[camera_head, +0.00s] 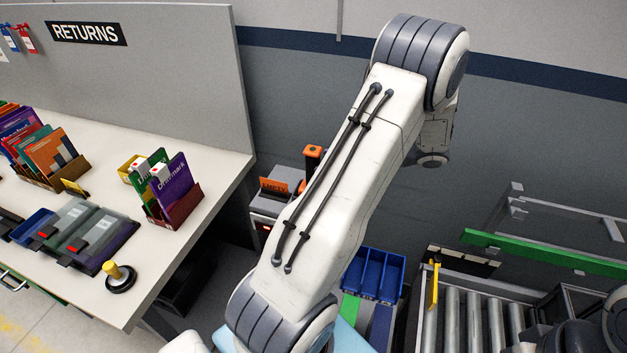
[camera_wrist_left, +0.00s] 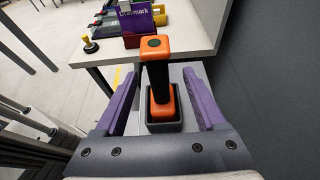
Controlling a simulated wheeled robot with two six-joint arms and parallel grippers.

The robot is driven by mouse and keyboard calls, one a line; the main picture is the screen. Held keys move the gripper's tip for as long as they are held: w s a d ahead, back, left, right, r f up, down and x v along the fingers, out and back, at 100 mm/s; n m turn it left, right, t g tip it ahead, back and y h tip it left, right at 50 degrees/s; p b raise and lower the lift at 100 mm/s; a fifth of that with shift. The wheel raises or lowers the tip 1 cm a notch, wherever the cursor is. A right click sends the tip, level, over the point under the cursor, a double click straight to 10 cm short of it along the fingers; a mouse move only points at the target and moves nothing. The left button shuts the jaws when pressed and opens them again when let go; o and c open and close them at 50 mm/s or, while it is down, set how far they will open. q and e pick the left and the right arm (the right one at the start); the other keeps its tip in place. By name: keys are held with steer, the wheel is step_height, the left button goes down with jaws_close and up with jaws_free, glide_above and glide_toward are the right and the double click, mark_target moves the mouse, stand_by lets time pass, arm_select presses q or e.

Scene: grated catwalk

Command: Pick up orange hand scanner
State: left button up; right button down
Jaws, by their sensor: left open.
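The orange hand scanner (camera_wrist_left: 156,46) stands upright in a dark holder (camera_wrist_left: 163,126) in the left wrist view, with an orange head, a black handle and an orange lower part. In the head view its orange top (camera_head: 313,151) shows just left of my left arm, which hides part of it. My left gripper (camera_wrist_left: 158,78) is open, with one purple finger on each side of the scanner and gaps between. Its jaws are hidden in the head view. My right gripper is not clearly visible.
A returns table (camera_head: 180,240) with books, scanners' trays and a yellow-handled stamp (camera_head: 119,274) is at left. A grey wall stands behind. Blue bins (camera_head: 374,275) and a roller conveyor (camera_head: 473,320) lie at lower right. A printer-like box with an orange label (camera_head: 274,186) sits beside the scanner.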

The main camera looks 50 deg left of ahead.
mark_target(303, 184)
arm_select(q)
steer(key=x, duration=0.3)
steer(key=shift+p, duration=0.3)
steer(key=p+x, duration=0.2)
steer(key=x, duration=0.2)
steer(key=shift+s+f, duration=0.1)
steer(key=shift+s, duration=0.1)
steer(key=shift+s+a+f, duration=0.15)
steer(key=shift+a+f, duration=0.15)
jaws_close()
stand_by(0.7)
